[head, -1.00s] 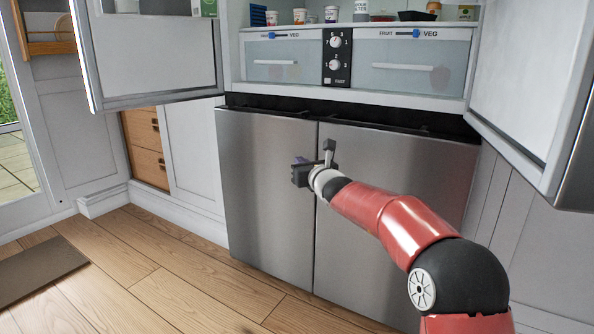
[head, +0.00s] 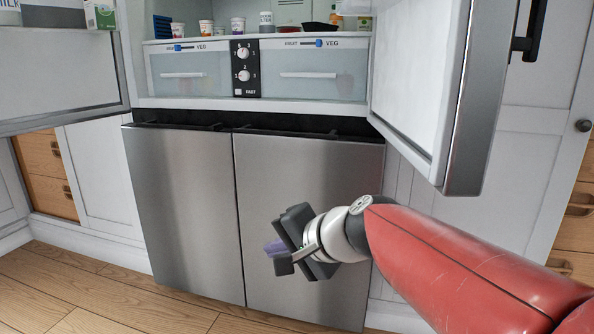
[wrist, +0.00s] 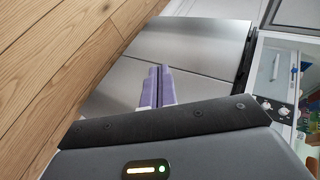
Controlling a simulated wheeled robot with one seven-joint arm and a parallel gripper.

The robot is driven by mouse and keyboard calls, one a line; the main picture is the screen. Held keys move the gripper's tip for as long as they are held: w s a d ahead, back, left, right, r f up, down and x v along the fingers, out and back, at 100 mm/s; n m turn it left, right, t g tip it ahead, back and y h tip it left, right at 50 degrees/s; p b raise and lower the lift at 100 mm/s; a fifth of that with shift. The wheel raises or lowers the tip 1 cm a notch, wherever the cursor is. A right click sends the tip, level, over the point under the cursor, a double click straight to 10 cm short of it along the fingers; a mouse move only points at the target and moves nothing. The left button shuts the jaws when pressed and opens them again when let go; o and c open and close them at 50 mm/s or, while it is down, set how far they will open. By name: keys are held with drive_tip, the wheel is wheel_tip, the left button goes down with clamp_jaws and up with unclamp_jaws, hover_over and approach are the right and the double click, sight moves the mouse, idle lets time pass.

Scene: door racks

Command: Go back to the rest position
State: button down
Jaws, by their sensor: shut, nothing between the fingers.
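My gripper (head: 274,247) is in front of the lower right steel door of the fridge (head: 305,170), with its purple fingers pointing left. In the wrist view its two purple fingers (wrist: 157,86) lie side by side, shut with nothing between them. I cannot tell the exact gap between the fingers and the steel. My red arm reaches in from the lower right in the head view.
The upper fridge doors stand open, the left one (head: 60,75) at the left edge and the right one (head: 425,85) above my arm. Clear drawers (head: 310,80) show between them. Wooden floor (head: 110,295) is free at lower left.

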drive_tip(key=s+d+f+n+g+h, duration=0.1)
drive_tip(key=s+d+f+n+h, duration=0.25)
drive_tip(key=s+d+f, duration=0.4)
drive_tip(key=s+d+f+n+g+h, duration=0.1)
drive_tip(key=s+d+f+n+h, duration=0.3)
drive_tip(key=s+d, duration=0.65)
wheel_tip(320, 180, up, 13)
drive_tip(key=m+h+p, duration=0.1)
drive_tip(key=p, duration=1.2)
drive_tip(key=shift+w+d, duration=0.3)
drive_tip(key=shift+d, duration=0.1)
